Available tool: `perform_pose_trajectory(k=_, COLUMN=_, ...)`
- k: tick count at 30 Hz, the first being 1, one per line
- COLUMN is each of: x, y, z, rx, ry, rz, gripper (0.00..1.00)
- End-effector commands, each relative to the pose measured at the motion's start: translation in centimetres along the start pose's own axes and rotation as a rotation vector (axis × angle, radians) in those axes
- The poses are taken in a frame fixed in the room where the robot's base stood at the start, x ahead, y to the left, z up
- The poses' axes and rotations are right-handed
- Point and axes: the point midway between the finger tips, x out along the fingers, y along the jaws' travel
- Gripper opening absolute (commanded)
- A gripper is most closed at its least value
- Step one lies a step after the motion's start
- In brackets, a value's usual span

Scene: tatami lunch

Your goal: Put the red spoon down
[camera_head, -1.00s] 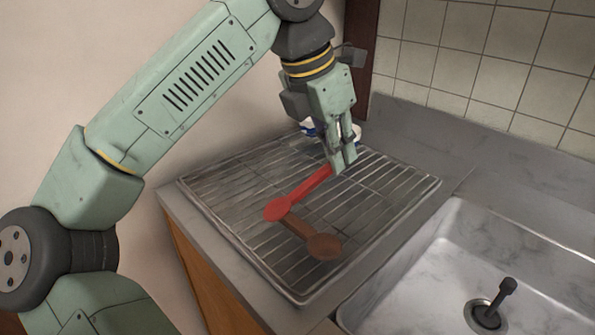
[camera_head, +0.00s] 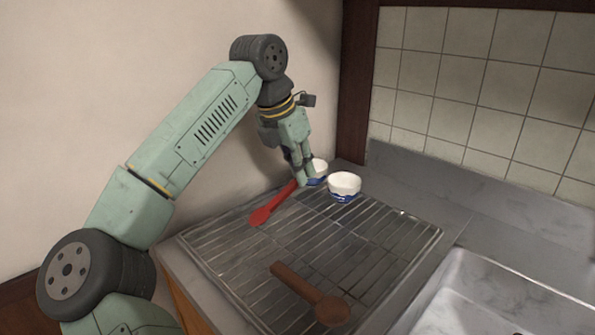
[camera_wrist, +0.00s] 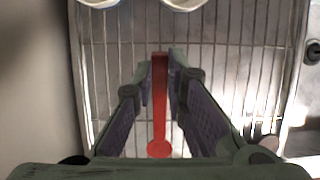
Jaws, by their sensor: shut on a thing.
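The red spoon (camera_head: 271,207) is in my gripper (camera_head: 306,182), near the back left of the wire drying rack (camera_head: 340,238). My gripper points down and is shut on the spoon's handle end. The spoon's head reaches toward the front left. In the wrist view the red spoon (camera_wrist: 159,110) runs lengthwise between the fingers of my gripper (camera_wrist: 160,75), with the rack's wires beneath. I cannot tell whether the spoon touches the rack.
A brown wooden spoon (camera_head: 309,293) lies on the front of the rack. A white and blue cup (camera_head: 344,186) stands at the rack's back, with another cup (camera_head: 319,168) partly behind my gripper. A sink (camera_head: 490,295) is at right. The rack's middle is bare.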

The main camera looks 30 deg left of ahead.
Motion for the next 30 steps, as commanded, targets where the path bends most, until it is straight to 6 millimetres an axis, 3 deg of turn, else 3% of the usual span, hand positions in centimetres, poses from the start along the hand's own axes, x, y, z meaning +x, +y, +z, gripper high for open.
perform_pose_trajectory(k=6, x=0.6, y=2.1, z=1.3, rx=0.0, ry=-0.001, rz=-0.001, gripper=0.0)
perform_pose_trajectory(k=16, x=3.8, y=2.2, z=0.0, rx=0.001, ry=-0.001, rz=-0.002, gripper=0.0)
perform_pose_trajectory(k=27, x=4.4, y=2.2, z=-0.2, rx=0.001, ry=-0.001, rz=-0.001, gripper=0.0)
perform_pose_trajectory(k=28, x=4.3, y=2.2, z=-0.1, rx=0.001, ry=-0.001, rz=0.0, gripper=0.14)
perform_pose_trajectory(k=30, x=4.3, y=2.2, z=-0.1, rx=0.001, ry=-0.001, rz=-0.001, gripper=0.19)
